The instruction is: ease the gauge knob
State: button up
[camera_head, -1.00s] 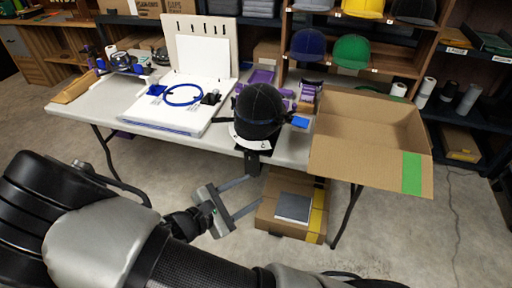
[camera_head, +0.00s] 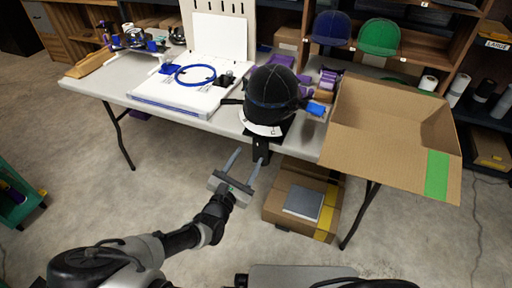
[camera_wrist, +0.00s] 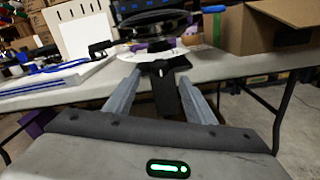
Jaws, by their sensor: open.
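A dark cap (camera_head: 271,93) sits on a stand at the table's front edge, above a white curved scale (camera_head: 262,129). A blue piece (camera_head: 316,108) sticks out to the right of the cap; I cannot tell whether it is the gauge knob. The blue piece also shows in the wrist view (camera_wrist: 214,9). A black bracket (camera_head: 261,149) hangs from the stand over the table edge. My gripper (camera_head: 245,160) is open and empty, in front of and below the table edge. In the wrist view, its fingers (camera_wrist: 160,77) point toward the black bracket, which shows between them.
An open cardboard box (camera_head: 385,155) stands right of the cap, its flap overhanging the front edge. A white board with a blue cable loop (camera_head: 195,74) lies to the left. A closed carton (camera_head: 272,210) is on the floor under the table.

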aim_at(258, 142)
jog(key=b+x, duration=0.1)
jog(key=x, duration=0.6)
jog(key=shift+w+d, duration=0.1)
jog(key=shift+w, duration=0.05)
jog(key=c, duration=1)
jog(key=shift+c, duration=0.2)
